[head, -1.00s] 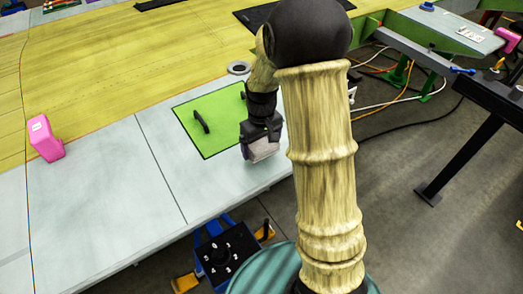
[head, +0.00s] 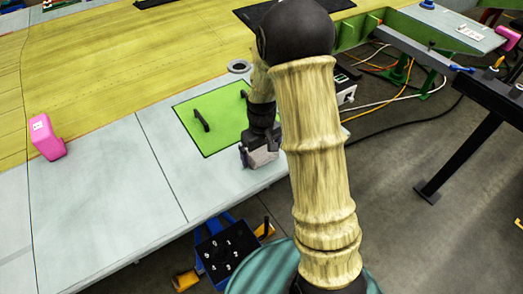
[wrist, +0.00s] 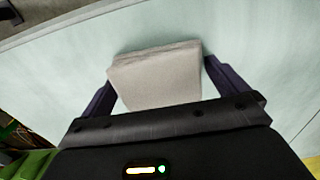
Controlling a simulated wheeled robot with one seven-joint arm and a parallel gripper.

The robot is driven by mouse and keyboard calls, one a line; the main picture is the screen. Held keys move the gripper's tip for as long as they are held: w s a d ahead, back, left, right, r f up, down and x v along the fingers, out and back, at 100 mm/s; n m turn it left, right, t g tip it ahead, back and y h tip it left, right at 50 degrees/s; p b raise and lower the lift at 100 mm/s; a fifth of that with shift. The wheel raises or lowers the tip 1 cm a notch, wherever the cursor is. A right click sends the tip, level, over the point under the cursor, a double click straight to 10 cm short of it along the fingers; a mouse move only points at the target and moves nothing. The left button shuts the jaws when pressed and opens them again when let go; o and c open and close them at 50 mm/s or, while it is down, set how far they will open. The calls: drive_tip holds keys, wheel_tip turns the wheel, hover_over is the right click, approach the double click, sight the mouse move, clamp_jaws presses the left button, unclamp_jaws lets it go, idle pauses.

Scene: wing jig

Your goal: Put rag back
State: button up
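The rag (head: 261,158) is a folded, pale grey-beige pad near the front edge of the pale wing surface (head: 100,195), just below the green panel. It also shows in the wrist view (wrist: 156,77), lying between the two dark fingers. My gripper (head: 258,148) points down over the rag, with its fingers against the rag's two sides in the wrist view (wrist: 157,82). I cannot tell whether the rag touches the surface. My arm hides part of the area right of the gripper.
A green panel (head: 212,118) with black handles lies right behind the gripper. A pink object (head: 46,138) stands at the left. The pale surface between the pink object and green panel is clear.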

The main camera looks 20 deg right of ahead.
sight(262, 151)
drive_tip(key=shift+r, duration=0.1)
drive_tip(key=shift+w+r, duration=0.1)
drive_tip(key=shift+r, duration=0.3)
wheel_tip(262, 151, up, 11)
drive_tip(key=b, duration=0.2)
drive_tip(key=shift+r, duration=0.15)
drive_tip(key=shift+s, duration=0.2)
drive_tip(key=s+f+m+t, duration=0.2)
drive_tip(key=s+f+m, duration=0.1)
drive_tip(key=s, duration=1.1)
drive_tip(key=shift+f+m+t, duration=0.3)
drive_tip(key=shift+f, duration=0.05)
